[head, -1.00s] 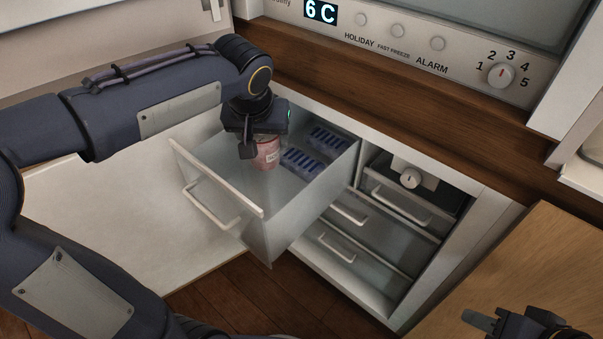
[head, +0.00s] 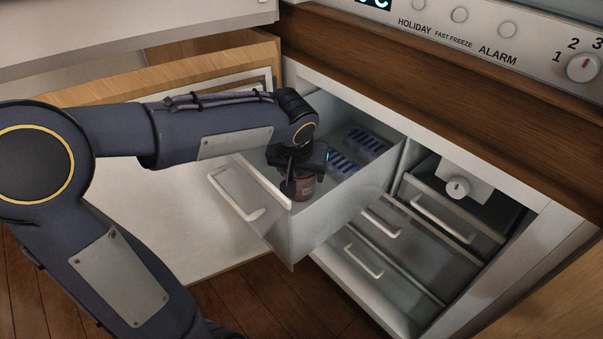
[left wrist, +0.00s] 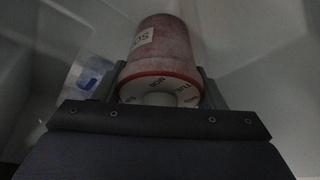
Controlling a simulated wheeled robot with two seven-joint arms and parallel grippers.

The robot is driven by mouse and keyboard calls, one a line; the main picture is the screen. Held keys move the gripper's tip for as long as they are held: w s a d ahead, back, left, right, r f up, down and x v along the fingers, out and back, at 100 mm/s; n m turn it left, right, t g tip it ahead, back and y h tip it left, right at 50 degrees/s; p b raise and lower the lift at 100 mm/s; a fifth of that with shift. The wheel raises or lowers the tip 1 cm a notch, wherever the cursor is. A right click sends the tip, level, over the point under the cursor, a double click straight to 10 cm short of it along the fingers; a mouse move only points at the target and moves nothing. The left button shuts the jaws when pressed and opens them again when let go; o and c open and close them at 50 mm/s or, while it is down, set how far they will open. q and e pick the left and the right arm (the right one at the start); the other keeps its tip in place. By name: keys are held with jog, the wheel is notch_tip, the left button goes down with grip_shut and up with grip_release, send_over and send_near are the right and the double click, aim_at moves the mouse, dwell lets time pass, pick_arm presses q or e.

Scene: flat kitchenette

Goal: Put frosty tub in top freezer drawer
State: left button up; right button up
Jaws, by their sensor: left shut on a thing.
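The frosty tub (head: 305,187) is reddish with a pale label; in the left wrist view the tub (left wrist: 162,48) shows its frosted side and a red-rimmed white end with dark lettering. My left gripper (head: 299,178) is shut on it, with one finger on each side in the left wrist view (left wrist: 163,88). The pulled-out freezer drawer (head: 340,215) has clear walls and a white handle. The tub is inside its walls, behind the front panel. I cannot tell whether the tub touches the drawer floor. My right gripper is out of view.
Blue-and-white trays (head: 362,140) lie at the back of the open drawer. Shut drawers (head: 425,240) and a dial (head: 457,187) are to its right. A wooden ledge (head: 430,90) runs above. An open wood-edged door (head: 170,75) stands behind my left arm.

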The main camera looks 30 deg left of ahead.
pick_arm(q)
jog(key=shift+f, duration=0.15)
jog(key=o, duration=1.2)
jog(key=shift+s+r, duration=0.1)
jog(key=shift+r, duration=0.5)
jog(key=p+v, duration=0.4)
jog(key=v, duration=0.7)
jog(key=shift+s+p, duration=0.25)
jog(key=shift+p, duration=0.05)
jog(key=shift+d+r, duration=0.1)
jog(key=shift+r, duration=0.1)
